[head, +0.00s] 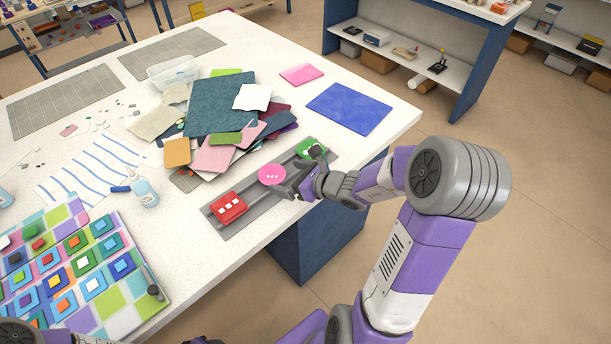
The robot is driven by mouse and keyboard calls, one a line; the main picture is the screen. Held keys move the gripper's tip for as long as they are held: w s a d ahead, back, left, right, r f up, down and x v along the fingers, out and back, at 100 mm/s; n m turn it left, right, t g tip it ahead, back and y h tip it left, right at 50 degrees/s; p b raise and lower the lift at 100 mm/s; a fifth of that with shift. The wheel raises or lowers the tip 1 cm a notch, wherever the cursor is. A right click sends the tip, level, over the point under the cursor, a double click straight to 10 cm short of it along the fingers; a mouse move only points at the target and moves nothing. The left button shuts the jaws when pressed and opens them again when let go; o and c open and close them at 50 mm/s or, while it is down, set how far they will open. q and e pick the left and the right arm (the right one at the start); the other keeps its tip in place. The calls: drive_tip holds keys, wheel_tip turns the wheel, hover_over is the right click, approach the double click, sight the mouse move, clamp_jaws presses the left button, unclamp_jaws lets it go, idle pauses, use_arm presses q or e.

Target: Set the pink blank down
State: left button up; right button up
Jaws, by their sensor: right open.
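The pink blank (271,174) is round with small white dots. It shows at the middle of a long grey tray (238,222) near the table's front edge, between a red square blank (228,207) and a green blank (306,146). My right gripper (300,172) is open just to the right of the pink blank, with its fingers spread towards the tray. It covers part of the tray and of the green blank. I cannot tell whether a finger touches the pink blank.
A pile of coloured sheets (222,107) lies behind the tray. A blue sheet (349,108) and a pink sheet (301,74) lie to the right of it. A bottle (145,192) stands to the left, behind a colourful tiled panel (130,309). White table is bare between bottle and tray.

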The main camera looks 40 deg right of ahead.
drive_tip(key=p+v, duration=0.1)
drive_tip(key=v, duration=0.6)
drive_tip(key=shift+p, duration=0.3)
